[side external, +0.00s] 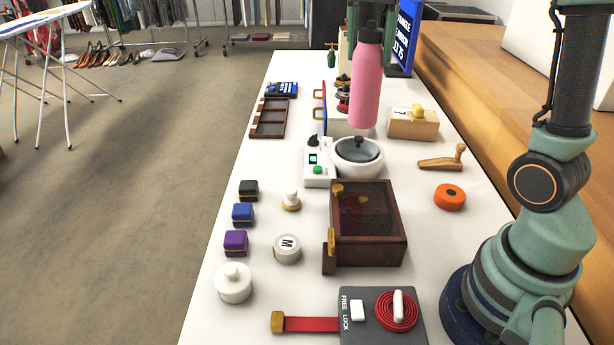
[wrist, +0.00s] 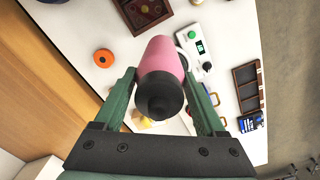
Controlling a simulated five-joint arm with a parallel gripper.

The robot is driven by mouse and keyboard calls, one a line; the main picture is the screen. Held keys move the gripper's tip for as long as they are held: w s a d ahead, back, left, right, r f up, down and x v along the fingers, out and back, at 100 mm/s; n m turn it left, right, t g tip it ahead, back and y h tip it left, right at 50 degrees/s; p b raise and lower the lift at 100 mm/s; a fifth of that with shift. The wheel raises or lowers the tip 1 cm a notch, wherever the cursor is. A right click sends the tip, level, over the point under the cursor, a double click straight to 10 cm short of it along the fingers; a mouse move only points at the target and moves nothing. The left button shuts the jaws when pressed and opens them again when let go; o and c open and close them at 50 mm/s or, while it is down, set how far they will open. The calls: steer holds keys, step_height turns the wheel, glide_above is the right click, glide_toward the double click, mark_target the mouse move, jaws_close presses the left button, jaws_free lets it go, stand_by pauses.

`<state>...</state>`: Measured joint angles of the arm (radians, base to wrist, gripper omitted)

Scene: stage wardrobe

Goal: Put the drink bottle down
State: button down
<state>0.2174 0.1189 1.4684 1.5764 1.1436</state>
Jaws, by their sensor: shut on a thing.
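The drink bottle (side external: 366,88) is pink with a black cap, upright, in the back half of the white table in the side view. My gripper (side external: 370,36) comes down from above with its green fingers on either side of the bottle's top. In the wrist view the bottle (wrist: 161,58) sits between the two fingers of my gripper (wrist: 162,98), black cap toward the camera. The gripper is shut on it. The bottle appears to hang above the table; its underside is hidden.
Near the bottle are a white bowl device (side external: 357,158), a wooden box with a yellow knob (side external: 413,124) and a dark tray (side external: 269,118). A brown lidded box (side external: 368,225) and an orange disc (side external: 449,197) stand nearer. Bare table shows left of the orange disc and around the tray.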

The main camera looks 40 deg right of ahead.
steer(key=shift+a+n, duration=0.3)
steer(key=shift+n, duration=0.1)
steer(key=s+a+f+n, duration=0.3)
steer(key=a+f+n, duration=0.3)
steer(key=n, duration=1.1)
glide_toward(352, 91)
steer(key=shift+s+d+f, duration=0.35)
steer(key=shift+d+f, duration=0.05)
steer(key=shift+d, duration=0.2)
steer(key=shift+s+d+f, duration=0.35)
steer(key=shift+d+f, duration=0.05)
steer(key=shift+d, duration=0.35)
step_height(352, 91, down, 20)
steer(key=shift+r, duration=0.2)
jaws_free()
steer(key=shift+f, duration=0.15)
